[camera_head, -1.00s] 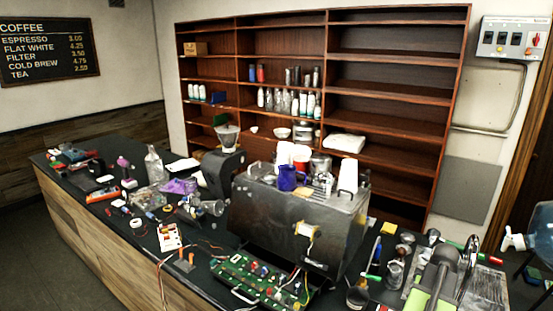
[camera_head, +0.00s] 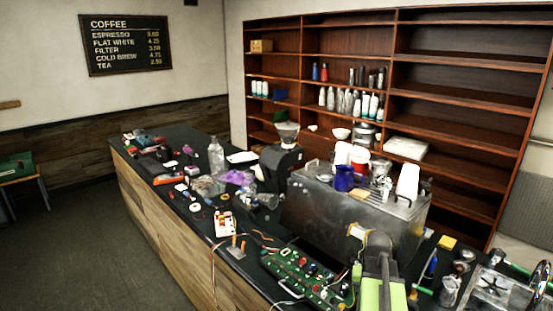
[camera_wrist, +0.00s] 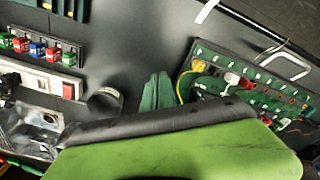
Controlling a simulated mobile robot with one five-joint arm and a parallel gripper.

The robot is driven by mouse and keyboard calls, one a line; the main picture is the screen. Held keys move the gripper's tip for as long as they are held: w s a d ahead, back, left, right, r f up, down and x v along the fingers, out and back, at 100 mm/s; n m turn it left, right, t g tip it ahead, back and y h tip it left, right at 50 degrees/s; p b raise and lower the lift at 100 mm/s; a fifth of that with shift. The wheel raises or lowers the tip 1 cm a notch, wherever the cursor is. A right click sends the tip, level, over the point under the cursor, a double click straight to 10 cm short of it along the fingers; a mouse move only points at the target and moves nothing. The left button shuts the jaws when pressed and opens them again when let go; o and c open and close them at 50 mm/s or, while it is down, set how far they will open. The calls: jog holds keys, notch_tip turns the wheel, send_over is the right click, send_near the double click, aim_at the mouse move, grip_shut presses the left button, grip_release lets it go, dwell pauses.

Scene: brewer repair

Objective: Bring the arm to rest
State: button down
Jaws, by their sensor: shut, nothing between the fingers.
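My arm (camera_head: 378,262), grey with a lime-green plate, reaches over the counter at the bottom of the head view, in front of the steel brewer (camera_head: 335,215). In the wrist view my gripper (camera_wrist: 157,92) shows as dark green fingertips close together, with nothing between them. The lime-green plate fills the bottom of that view. The fingertips appear over dark surface beside a green circuit board (camera_wrist: 235,85). The same kind of board (camera_head: 302,272) lies in front of the brewer. The gripper's height above the counter is hard to tell.
The dark counter (camera_head: 172,132) is crowded with small parts, tools and a clear bottle (camera_head: 216,157). Cups and a blue jug (camera_head: 344,178) stand on the brewer. A grinder (camera_head: 280,165) stands left of it. Wooden shelves (camera_head: 460,92) stand behind. Floor is open at left.

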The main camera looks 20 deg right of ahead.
jog(key=w+a+n, duration=0.2)
jog(key=w+a, duration=0.1)
jog(key=a, duration=0.9)
jog(key=w+a+n, duration=0.3)
jog(key=w+a, duration=0.1)
jog(key=a, duration=0.8)
jog(key=w+a+n, duration=0.2)
jog(key=w+a, duration=0.1)
jog(key=a, duration=1)
notch_tip(320, 180, down, 8)
jog(key=s+b, duration=0.2)
jog(key=b, duration=0.5)
jog(key=shift+s+d+r, duration=0.2)
jog(key=shift+d+r, duration=0.05)
jog(key=shift+d, duration=0.2)
